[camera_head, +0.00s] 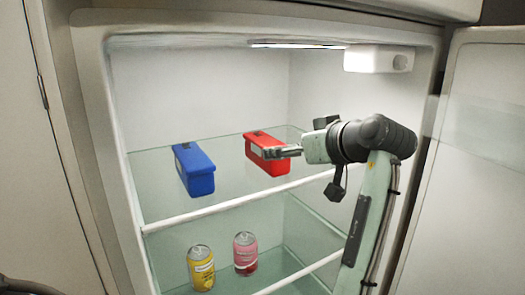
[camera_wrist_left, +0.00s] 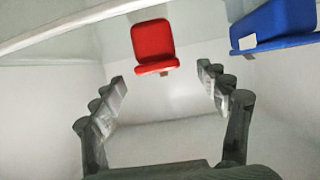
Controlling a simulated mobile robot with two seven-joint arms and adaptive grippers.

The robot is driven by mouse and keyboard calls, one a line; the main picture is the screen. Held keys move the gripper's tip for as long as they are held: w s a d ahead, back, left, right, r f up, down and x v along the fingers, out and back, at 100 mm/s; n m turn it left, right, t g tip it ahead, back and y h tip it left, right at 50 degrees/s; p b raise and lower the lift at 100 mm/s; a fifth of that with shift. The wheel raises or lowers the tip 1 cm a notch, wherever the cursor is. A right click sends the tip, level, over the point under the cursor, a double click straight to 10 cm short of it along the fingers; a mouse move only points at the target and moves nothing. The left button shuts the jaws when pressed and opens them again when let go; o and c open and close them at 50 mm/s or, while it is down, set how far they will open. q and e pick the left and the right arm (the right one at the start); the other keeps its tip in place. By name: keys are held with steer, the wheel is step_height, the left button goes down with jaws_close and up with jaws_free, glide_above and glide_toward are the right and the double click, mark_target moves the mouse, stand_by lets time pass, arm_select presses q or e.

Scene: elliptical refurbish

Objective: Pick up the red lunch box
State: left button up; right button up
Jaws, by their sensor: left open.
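The red lunch box (camera_head: 263,146) stands on the upper glass shelf of the fridge, right of the blue lunch box (camera_head: 196,170). My left gripper (camera_head: 286,153) reaches over the shelf and points left at the red box; its fingers overlap the box's right end in the head view. In the left wrist view the red lunch box (camera_wrist_left: 153,42) lies ahead, just beyond the two spread fingers (camera_wrist_left: 162,76). The gripper is open, with nothing between its fingers. The blue lunch box (camera_wrist_left: 272,27) shows at the right there. My right gripper is not in view.
A yellow can (camera_head: 201,268) and a pink-red can (camera_head: 245,254) stand on the lower shelf. The upper shelf's white front rail (camera_head: 225,205) runs below the boxes. A white housing (camera_head: 375,59) hangs at the top right. The fridge door (camera_head: 465,190) stands open at right.

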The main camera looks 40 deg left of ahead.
mark_target(275, 145)
arm_select(q)
steer(key=x, duration=0.6)
steer(key=shift+w+a, duration=0.25)
steer(key=shift+w+a+f, duration=0.1)
steer(key=c, duration=1.6)
steer(key=shift+c, duration=0.2)
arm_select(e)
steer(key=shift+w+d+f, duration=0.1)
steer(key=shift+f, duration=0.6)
arm_select(q)
steer(key=shift+p, duration=0.35)
